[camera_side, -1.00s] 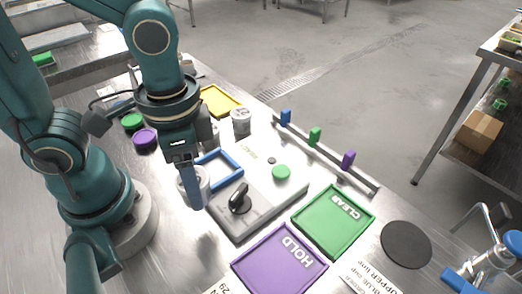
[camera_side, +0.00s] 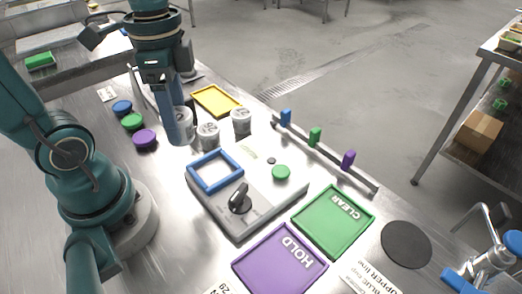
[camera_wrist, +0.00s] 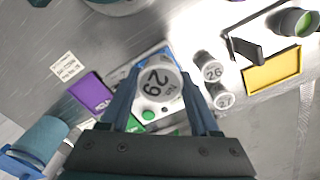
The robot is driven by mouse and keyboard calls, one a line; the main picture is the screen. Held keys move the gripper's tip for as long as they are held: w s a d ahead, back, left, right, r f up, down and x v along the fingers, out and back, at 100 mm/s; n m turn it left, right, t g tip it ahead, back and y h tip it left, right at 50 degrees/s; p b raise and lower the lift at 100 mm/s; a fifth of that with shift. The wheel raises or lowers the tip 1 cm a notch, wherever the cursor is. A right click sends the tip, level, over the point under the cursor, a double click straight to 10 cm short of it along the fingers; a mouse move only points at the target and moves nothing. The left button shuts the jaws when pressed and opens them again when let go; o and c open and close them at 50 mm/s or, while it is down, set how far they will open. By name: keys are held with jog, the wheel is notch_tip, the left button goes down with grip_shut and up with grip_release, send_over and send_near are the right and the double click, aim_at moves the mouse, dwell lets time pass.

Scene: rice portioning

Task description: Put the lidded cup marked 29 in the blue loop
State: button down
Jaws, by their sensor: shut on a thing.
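The lidded cup marked 29 (camera_wrist: 158,82) is between the fingers of my gripper (camera_wrist: 160,112), its number facing the wrist camera. In the side view my gripper (camera_side: 178,138) is shut on this pale cup (camera_side: 184,116), whose front is partly hidden by a finger. The blue loop (camera_side: 191,171) is a square frame at the left end of a grey device (camera_side: 240,222). It looks empty in the side view. The held cup is beyond the loop, up and left of it in that view. I cannot tell its height above the table.
Lidded cups marked 26 (camera_wrist: 210,66) and 27 (camera_wrist: 224,97) stand close beside the held cup. A yellow tray (camera_side: 216,100) is behind. Purple (camera_side: 280,262) and green (camera_side: 333,220) trays lie in front. A rail with coloured tabs (camera_side: 330,155) runs along the right.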

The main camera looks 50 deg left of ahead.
jog(key=a+r+n, duration=0.2)
jog(key=a+n, duration=0.1)
jog(key=a, duration=0.5)
jog(key=w+d+f, duration=0.1)
jog(key=d+f, duration=0.1)
jog(key=d, duration=0.1)
jog(key=w+d+f, duration=0.1)
jog(key=d+f, duration=0.2)
jog(key=d, duration=0.1)
jog(key=w+d+f, duration=0.1)
jog(key=d+f, duration=0.1)
jog(key=d, duration=0.1)
jog(key=shift+w+d+f, duration=0.15)
jog(key=shift+w+f, duration=0.1)
jog(key=shift+w, duration=0.15)
jog(key=shift+f, duration=1.9)
jog(key=shift+f, duration=0.15)
jog(key=shift+c, duration=0.6)
grip_release()
